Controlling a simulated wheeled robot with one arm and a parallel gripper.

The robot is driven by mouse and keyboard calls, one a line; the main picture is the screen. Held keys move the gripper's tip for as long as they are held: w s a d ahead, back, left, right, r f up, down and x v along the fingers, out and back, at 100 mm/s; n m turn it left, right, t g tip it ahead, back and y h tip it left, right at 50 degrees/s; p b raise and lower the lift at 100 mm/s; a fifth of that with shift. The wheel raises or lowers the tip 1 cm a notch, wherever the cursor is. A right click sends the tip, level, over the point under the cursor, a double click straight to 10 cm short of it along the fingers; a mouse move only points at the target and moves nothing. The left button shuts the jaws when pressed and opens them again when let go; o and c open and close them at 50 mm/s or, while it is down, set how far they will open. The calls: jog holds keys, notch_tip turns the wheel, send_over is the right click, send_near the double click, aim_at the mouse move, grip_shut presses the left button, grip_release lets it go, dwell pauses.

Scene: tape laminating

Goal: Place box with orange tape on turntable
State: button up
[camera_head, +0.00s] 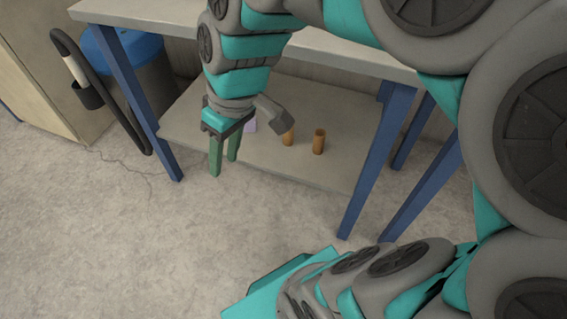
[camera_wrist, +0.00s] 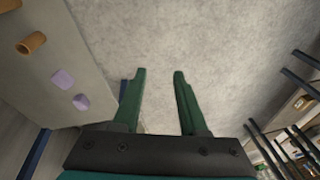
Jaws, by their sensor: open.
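My gripper (camera_head: 224,167) points down with its two green fingers apart, in front of the front edge of a low shelf. In the wrist view the fingers (camera_wrist: 160,73) are spread with nothing between them and only grey floor beyond. I cannot make out a box with orange tape or a turntable in either view.
The low shelf (camera_head: 335,172) holds orange-brown cylinders (camera_head: 319,141) and small lilac pieces (camera_wrist: 63,79). Blue table legs (camera_head: 374,165) stand around it. A blue-topped bin (camera_head: 135,45) is at left. Crowded shelving (camera_wrist: 290,140) shows at right in the wrist view. The floor is clear.

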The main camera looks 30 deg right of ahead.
jog(key=s+d+f+m+g+h, duration=0.1)
jog(key=s+d+f+m, duration=0.1)
jog(key=s, duration=0.4)
jog(key=s+d+f+m+g+h, duration=0.1)
jog(key=s+d+f+m, duration=0.1)
jog(key=s+f, duration=0.3)
jog(key=shift+s+d+m+g+h, duration=0.3)
jog(key=shift+s+m+g, duration=0.15)
jog(key=shift+s, duration=0.2)
